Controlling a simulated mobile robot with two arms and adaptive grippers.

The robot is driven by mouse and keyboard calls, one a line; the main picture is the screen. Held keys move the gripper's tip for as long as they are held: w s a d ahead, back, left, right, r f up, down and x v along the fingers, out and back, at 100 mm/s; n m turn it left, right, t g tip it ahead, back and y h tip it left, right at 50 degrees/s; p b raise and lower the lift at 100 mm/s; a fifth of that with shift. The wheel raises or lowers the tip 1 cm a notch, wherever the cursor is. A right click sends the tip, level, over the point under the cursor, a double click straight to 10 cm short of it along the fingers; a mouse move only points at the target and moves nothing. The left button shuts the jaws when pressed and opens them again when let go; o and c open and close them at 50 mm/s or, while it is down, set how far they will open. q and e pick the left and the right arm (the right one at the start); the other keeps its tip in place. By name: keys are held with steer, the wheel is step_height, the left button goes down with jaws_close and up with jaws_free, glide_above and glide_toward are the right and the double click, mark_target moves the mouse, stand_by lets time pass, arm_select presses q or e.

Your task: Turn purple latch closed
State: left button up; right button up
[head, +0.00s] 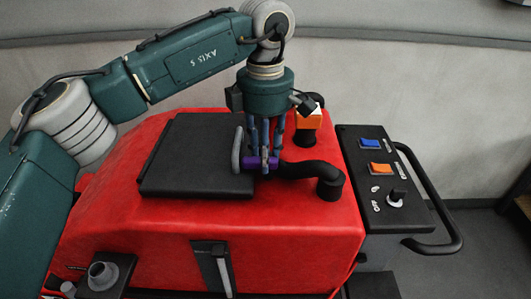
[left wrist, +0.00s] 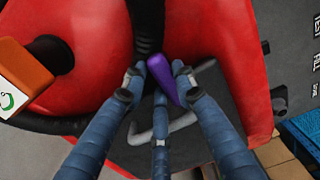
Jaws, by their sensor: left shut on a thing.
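The purple latch (head: 248,161) sits at the right edge of the black lid (head: 185,150) on the red scrubber tank (head: 310,225). A grey bar handle (head: 237,150) stands beside it, and a black hose (head: 310,170) runs off to its right. My left gripper (head: 265,157) reaches down from above with its blue fingers shut on the latch. In the left wrist view the latch (left wrist: 168,78) lies tilted between the fingers of my left gripper (left wrist: 158,82), partly hidden by them. My right gripper is not in view.
An orange block on a black fitting (head: 307,120) stands just behind my gripper. A control panel with blue (head: 371,144) and orange (head: 380,169) switches and a black knob (head: 396,198) is at the right, with a black push handle (head: 450,225) beyond it. A wall rises behind.

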arm_select(q)
steer(key=o, duration=1.2)
steer(key=shift+r, duration=0.1)
step_height(320, 180, up, 12)
steer(key=shift+a+r, duration=0.1)
